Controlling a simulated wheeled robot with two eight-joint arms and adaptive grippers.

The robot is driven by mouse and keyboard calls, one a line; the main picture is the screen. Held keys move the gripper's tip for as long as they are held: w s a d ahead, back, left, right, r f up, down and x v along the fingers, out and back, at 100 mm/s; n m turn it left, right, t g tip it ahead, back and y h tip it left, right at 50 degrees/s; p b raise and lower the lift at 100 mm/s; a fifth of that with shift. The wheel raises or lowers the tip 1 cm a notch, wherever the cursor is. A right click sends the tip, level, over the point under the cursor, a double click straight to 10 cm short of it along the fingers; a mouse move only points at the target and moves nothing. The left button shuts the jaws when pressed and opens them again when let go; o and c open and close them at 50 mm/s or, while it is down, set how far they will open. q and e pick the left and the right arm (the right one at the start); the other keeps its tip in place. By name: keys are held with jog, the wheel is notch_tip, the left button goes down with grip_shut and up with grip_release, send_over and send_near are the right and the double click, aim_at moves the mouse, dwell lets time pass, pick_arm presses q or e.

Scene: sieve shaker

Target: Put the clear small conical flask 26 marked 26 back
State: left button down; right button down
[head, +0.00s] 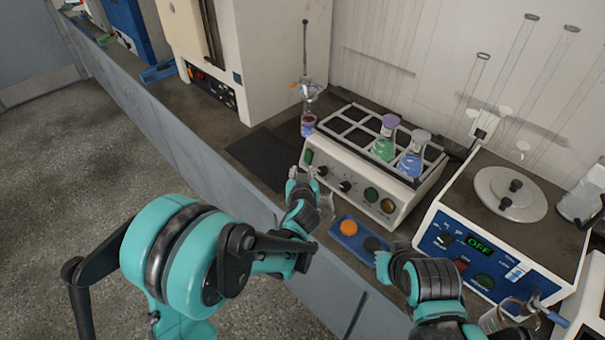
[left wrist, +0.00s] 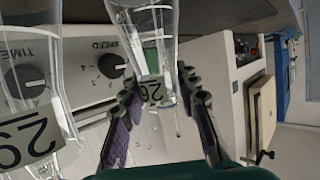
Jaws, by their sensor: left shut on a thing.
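My left gripper (head: 302,180) is at the front of the white shaker (head: 345,187), beside its control panel. In the left wrist view the left gripper (left wrist: 158,95) is shut on a clear flask (left wrist: 150,45), with its fingers on either side. Its small tag (left wrist: 152,92) seems to read 26 but is hard to read. A second clear glass vessel (left wrist: 30,85) with a larger tag stands nearer the camera at left. Clear glass (head: 326,207) shows beside the left gripper in the head view. My right gripper (head: 385,262) is near a blue tray; its finger opening cannot be made out.
The shaker's rack holds a green-filled flask (head: 384,148) and a blue-filled flask (head: 411,163); other cells look empty. The blue tray (head: 345,242) holds an orange and a dark round thing. A dark mat (head: 262,160) lies clear left of the shaker.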

pick_arm(q)
jog(key=shift+f, duration=0.2)
jog(key=c, duration=1.1)
grip_release()
jog(key=shift+r, duration=0.15)
